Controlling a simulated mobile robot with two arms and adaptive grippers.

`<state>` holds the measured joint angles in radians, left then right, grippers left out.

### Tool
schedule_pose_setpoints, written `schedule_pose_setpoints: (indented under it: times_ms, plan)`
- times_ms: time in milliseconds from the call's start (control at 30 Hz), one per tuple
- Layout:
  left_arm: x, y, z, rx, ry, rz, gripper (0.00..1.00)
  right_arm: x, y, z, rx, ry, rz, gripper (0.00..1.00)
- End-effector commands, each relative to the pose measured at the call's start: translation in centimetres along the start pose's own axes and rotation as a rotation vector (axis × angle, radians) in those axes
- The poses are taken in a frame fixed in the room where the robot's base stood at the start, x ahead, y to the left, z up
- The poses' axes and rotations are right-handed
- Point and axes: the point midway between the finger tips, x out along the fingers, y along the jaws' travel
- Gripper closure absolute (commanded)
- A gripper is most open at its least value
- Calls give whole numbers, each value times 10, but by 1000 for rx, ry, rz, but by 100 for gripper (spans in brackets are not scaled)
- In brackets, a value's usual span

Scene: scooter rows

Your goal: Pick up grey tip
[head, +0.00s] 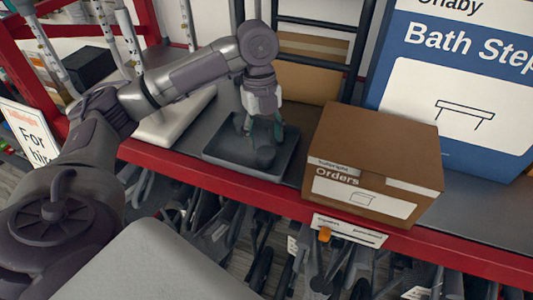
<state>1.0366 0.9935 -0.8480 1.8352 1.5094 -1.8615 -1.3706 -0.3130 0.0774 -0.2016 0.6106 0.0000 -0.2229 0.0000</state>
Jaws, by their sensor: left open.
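A small dark grey rounded piece (265,157), which looks like the grey tip, lies in a shallow dark grey tray (222,153) on the shelf. My left gripper (263,135) comes in from the left and points down over the tray, close above the piece. Its fingers are apart and nothing shows between them. I cannot tell whether a finger touches the piece. My right gripper is not in view.
A brown "Orders" box (372,160) stands right of the tray. A large blue "Bath Step" box (455,85) is behind it. A light flat item (172,122) lies left of the tray. The red shelf edge (290,201) runs along the front, with scooters below.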

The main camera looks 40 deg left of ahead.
Motion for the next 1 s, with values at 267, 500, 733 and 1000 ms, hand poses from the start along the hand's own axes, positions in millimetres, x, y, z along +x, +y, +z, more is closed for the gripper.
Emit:
schedule_pose_setpoints:
  times_ms: [267,500,733,1000]
  plan:
    - [38,1,-3,0,1,4,39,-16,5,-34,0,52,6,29]
    - [50,0,-2,1,0,2,39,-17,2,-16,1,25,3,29]
    - [50,0,-3,1,0,2,57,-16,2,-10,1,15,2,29]
    - [50,0,-3,1,0,2,83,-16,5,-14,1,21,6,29]
